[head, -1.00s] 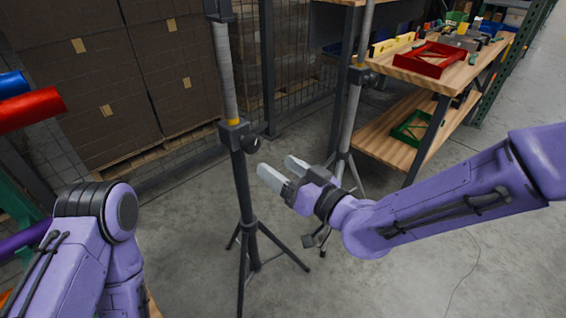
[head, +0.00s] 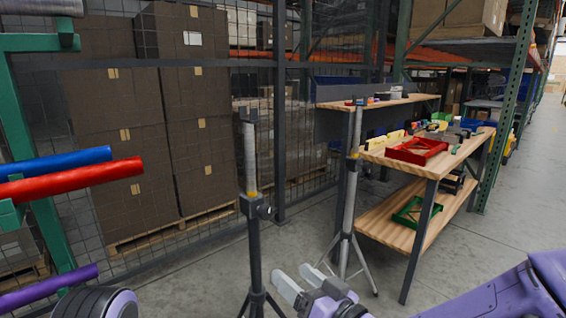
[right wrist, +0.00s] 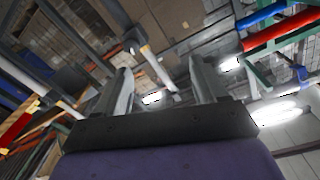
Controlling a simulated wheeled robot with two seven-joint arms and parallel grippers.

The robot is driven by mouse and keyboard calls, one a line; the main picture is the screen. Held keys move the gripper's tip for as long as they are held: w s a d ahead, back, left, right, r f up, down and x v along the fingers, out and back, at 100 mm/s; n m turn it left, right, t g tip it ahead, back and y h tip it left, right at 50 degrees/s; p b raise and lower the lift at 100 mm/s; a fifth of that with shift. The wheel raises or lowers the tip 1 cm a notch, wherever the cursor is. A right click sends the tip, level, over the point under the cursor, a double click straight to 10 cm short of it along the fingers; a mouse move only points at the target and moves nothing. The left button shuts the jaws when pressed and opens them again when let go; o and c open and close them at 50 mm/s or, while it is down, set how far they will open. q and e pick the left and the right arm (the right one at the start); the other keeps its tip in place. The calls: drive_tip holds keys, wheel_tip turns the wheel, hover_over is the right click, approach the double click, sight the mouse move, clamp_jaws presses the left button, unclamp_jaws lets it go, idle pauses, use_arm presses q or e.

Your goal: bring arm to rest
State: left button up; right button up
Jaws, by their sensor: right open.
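My right gripper (head: 300,284) is at the bottom of the head view, in front of the base of a tripod stand. Its pale fingers are apart with nothing between them. In the right wrist view its two fingers (right wrist: 158,88) point upward and stand apart, with only background between them. My right arm (head: 500,296) comes in from the lower right. Only a rounded part of my left arm (head: 95,304) shows at the lower left; the left gripper is not seen.
Two tripod stands, a nearer one (head: 253,225) and a farther one (head: 348,215), rise near the gripper. A wooden workbench (head: 430,168) holds a red tray (head: 416,150). A green rack with coloured rolls (head: 75,177) stands left. Stacked brown boxes (head: 110,100) are behind mesh. Floor is open at right.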

drive_tip(key=s+d+f+m+g+h+p, duration=0.25)
drive_tip(key=d+f+m+h+p, duration=0.55)
drive_tip(key=d+f, duration=0.75)
use_arm(q)
wheel_tip(320, 180, up, 14)
drive_tip(key=p, duration=0.6)
drive_tip(key=shift+w, duration=0.3)
use_arm(e)
drive_tip(key=s+d+f+g+h, duration=0.2)
drive_tip(key=s+d+f, duration=0.1)
drive_tip(key=s, duration=0.5)
drive_tip(key=s+d+f+m+g+h, duration=0.1)
drive_tip(key=s+d+f+g+h, duration=0.1)
drive_tip(key=s, duration=0.6)
drive_tip(key=s+d+f+m+g+h, duration=0.1)
drive_tip(key=s+d+f+g, duration=0.3)
drive_tip(key=s, duration=0.4)
drive_tip(key=d+f+h, duration=0.1)
drive_tip(key=d, duration=0.1)
drive_tip(key=shift+s+d+f+h, duration=0.2)
drive_tip(key=shift+d+f+h, duration=0.1)
drive_tip(key=shift+d+h, duration=0.1)
use_arm(q)
drive_tip(key=shift+c, duration=0.3)
use_arm(e)
drive_tip(key=shift+c, duration=0.3)
